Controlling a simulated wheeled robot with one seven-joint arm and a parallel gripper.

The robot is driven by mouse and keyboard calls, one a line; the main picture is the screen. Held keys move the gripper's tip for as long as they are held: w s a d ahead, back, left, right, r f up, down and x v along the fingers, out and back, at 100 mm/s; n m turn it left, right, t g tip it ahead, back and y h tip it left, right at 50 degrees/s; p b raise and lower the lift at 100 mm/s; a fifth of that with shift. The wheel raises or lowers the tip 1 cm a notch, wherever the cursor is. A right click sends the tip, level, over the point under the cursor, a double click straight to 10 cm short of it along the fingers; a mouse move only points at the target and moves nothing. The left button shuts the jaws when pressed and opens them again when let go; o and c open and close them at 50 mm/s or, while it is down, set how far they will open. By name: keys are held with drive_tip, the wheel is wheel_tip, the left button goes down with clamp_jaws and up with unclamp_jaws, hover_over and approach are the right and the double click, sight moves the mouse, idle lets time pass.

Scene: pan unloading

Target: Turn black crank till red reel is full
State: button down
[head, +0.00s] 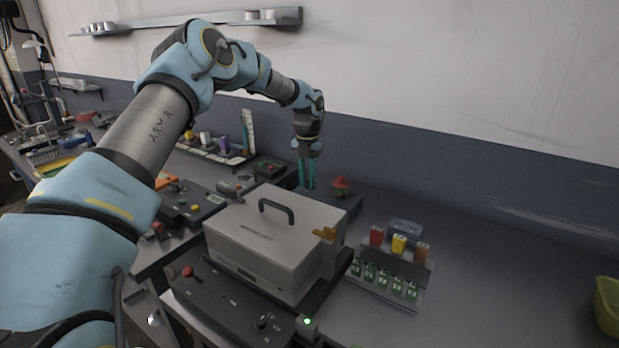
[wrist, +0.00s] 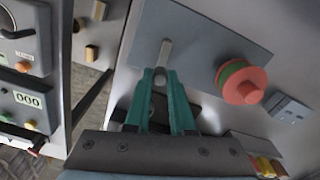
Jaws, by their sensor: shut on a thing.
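My gripper (head: 307,185) points down behind the pale box, at the left of the reel's base. In the wrist view its teal fingers (wrist: 160,80) are closed on the crank (wrist: 165,50). A grey metal arm of the crank shows just beyond the fingertips. The fingers hide most of its handle, so its black colour is hard to confirm. The red reel (wrist: 245,86) stands right of the crank on the same grey base (wrist: 205,45), with a green band beneath its red top. The reel also shows in the head view (head: 341,185), small, just right of my gripper.
A large pale box (head: 265,235) with a dark handle stands in front of my gripper. A rack (head: 390,285) with green bottles and coloured blocks is at the right. A yellow-green bin (head: 607,305) sits at the far right edge. The bench between rack and bin is clear.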

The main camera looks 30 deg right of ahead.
sight(306, 181)
drive_tip(key=shift+w+m, duration=0.25)
drive_tip(key=shift+m, duration=0.25)
drive_tip(key=c, duration=0.8)
unclamp_jaws()
drive_tip(key=shift+o, duration=0.2)
drive_tip(key=shift+r, duration=0.1)
wheel_tip(306, 181, up, 11)
drive_tip(key=b, duration=0.3)
drive_tip(key=shift+f, duration=0.2)
drive_tip(key=shift+s+a, duration=0.1)
